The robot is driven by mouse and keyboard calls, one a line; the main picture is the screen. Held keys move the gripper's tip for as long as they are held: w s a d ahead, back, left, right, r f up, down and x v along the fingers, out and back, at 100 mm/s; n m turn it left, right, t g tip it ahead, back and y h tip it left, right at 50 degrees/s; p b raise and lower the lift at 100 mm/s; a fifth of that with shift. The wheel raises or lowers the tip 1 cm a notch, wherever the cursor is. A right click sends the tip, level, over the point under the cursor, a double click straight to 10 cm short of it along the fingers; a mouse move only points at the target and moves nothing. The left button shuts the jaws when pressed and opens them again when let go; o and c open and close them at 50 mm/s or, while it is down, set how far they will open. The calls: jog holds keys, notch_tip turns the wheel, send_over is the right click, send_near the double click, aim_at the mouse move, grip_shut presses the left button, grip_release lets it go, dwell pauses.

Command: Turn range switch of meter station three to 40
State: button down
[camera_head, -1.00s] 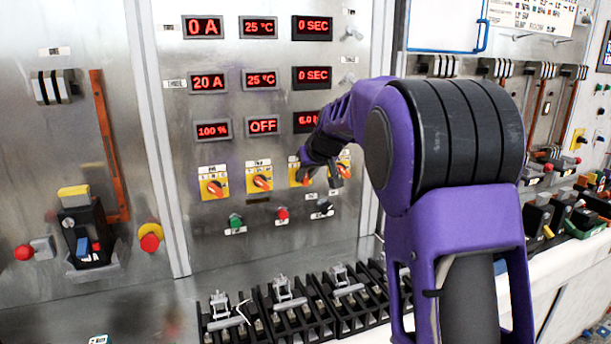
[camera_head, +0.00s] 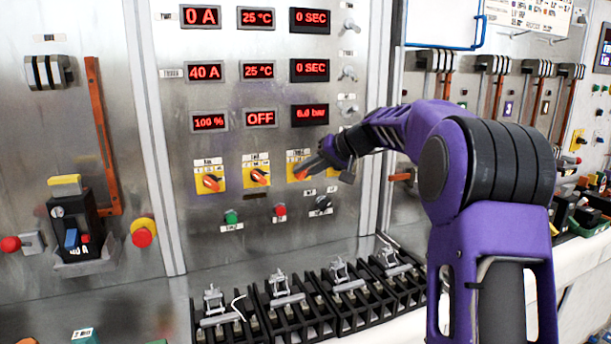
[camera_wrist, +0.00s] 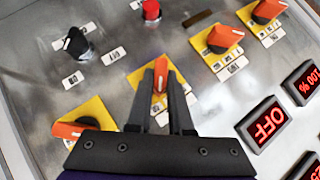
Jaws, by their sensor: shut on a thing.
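The meter panel (camera_head: 225,155) stands in front of me. Its row marked THREE has a red display (camera_head: 205,72) that reads 40 A. My gripper (camera_head: 308,166) is at the third orange rotary switch (camera_head: 299,175), on a yellow plate. In the wrist view, my gripper (camera_wrist: 162,78) has its two fingers shut on either side of the orange knob (camera_wrist: 161,72). The fingers hide part of the yellow plate (camera_wrist: 143,80) and its scale, whose labels are too small to read. A further orange switch (camera_wrist: 80,128) shows beside it in the wrist view; my arm hides it in the head view.
Two more orange switches (camera_head: 209,182) (camera_head: 258,177) sit to the left. A green button (camera_head: 231,216), a red button (camera_head: 280,210) and a black selector (camera_head: 322,203) lie below. Black terminal blocks (camera_head: 285,305) stand on the bench under the panel.

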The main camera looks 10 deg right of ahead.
jog(key=shift+f+m+y, duration=0.1)
jog(key=shift+m+y, duration=0.2)
jog(key=shift+y, duration=0.1)
dwell(0.3)
jog(key=c, duration=0.8)
grip_release()
jog(key=shift+d, duration=0.1)
jog(key=v, duration=1.7)
jog(key=shift+s+d, duration=0.15)
jog(key=shift+d, duration=0.1)
